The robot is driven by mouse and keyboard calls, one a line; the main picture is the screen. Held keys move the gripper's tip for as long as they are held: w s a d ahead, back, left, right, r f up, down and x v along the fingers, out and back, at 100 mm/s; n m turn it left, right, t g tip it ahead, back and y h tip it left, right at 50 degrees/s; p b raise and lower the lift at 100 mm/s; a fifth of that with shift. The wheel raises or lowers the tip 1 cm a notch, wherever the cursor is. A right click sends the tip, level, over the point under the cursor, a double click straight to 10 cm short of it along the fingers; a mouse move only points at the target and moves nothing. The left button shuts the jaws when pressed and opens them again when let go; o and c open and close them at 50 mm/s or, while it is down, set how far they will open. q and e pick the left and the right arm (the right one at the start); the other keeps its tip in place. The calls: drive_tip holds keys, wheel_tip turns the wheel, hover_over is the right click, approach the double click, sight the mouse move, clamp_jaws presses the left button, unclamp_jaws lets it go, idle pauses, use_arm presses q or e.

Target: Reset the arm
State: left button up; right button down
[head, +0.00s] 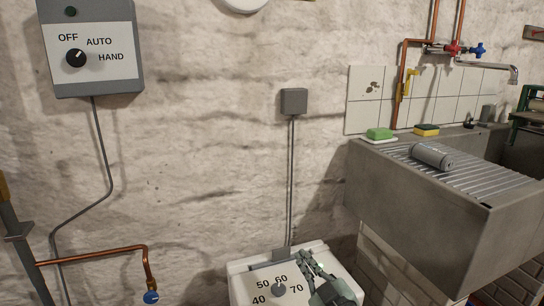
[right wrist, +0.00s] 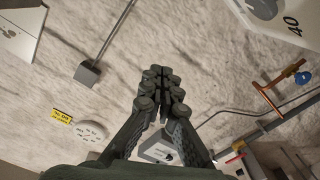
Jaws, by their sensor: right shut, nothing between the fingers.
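My right gripper (head: 304,257) shows in the head view at the bottom, in front of the white box with the temperature dial. Its fingers are shut with nothing between them. They overlap the box's upper right part in the picture; I cannot tell the gap in depth. In the right wrist view the closed fingertips of this gripper (right wrist: 162,77) point up the picture, with the stone wall behind. The dial knob (head: 279,290) sits among the numbers 40 to 70, left of the gripper. My left gripper is in neither view.
A grey OFF/AUTO/HAND switch box (head: 90,72) hangs at upper left. A copper pipe with a blue valve knob (head: 151,298) is at lower left. A stone sink (head: 430,215) stands at right, with a grey roll (head: 431,157) on its ribbed top. The middle wall carries a small junction box (head: 294,101).

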drive_tip(key=s+d+f+m+g+h, duration=0.35)
drive_tip(key=s+d+f, duration=0.3)
drive_tip(key=f, duration=0.35)
drive_tip(key=s+d+f+m+g+h, duration=0.3)
drive_tip(key=s+d+f+h, duration=0.15)
drive_tip(key=d+f, duration=0.45)
drive_tip(key=s+d+f+g, duration=0.1)
drive_tip(key=s+f+g, duration=0.2)
drive_tip(key=s+f, duration=0.3)
drive_tip(key=s+d+f+m+g, duration=0.1)
drive_tip(key=s+f+g, duration=0.3)
drive_tip(key=s, duration=1.1)
wheel_tip(320, 180, down, 2)
drive_tip(key=shift+d+f, duration=0.1)
drive_tip(key=shift+d, duration=0.7)
